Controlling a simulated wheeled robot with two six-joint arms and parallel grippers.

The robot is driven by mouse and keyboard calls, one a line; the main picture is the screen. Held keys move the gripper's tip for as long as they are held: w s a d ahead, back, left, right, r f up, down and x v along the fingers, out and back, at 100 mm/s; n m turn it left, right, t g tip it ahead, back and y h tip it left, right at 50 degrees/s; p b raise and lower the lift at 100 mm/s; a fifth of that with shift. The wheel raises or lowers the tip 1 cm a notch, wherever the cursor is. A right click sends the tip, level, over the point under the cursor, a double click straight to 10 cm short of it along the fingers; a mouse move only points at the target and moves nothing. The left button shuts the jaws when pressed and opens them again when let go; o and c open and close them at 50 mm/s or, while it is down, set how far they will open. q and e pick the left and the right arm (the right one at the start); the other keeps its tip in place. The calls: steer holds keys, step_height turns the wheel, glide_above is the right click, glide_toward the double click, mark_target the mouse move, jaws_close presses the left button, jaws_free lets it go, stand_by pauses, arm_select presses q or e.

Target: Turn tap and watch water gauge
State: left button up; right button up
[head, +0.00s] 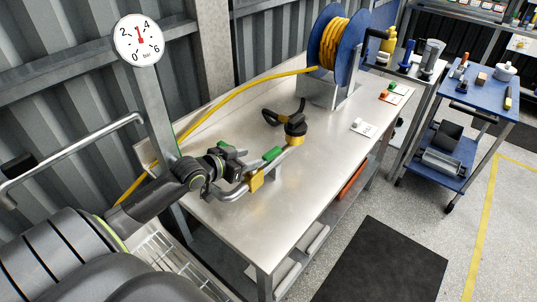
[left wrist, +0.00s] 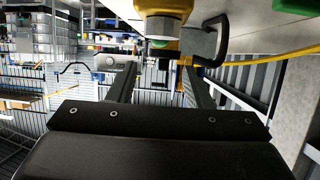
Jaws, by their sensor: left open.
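The water gauge (head: 139,41) is a round white dial marked in bar on a grey post. Its red needle points nearly straight up, between 2 and 4. On the steel bench is a metal pipe with a brass valve body (head: 257,180) and a green handle (head: 272,154). A brass fitting with a black top (head: 295,131) stands at the pipe's far end; brass also shows in the left wrist view (left wrist: 163,22). My left gripper (head: 235,162) is open beside the green handle, with no clear grip on anything. Its fingers show apart in the left wrist view (left wrist: 160,75).
A blue reel (head: 338,45) with yellow hose stands at the bench's back. A white card (head: 363,127) lies on the right of the bench (head: 325,165). A black mat (head: 385,265) lies on the floor. A blue trolley (head: 470,90) stands at the right.

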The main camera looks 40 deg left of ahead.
mark_target(271, 153)
arm_select(q)
steer(key=x, duration=0.9)
steer(key=shift+w+d, duration=0.15)
steer(key=shift+d, duration=0.05)
jaws_close()
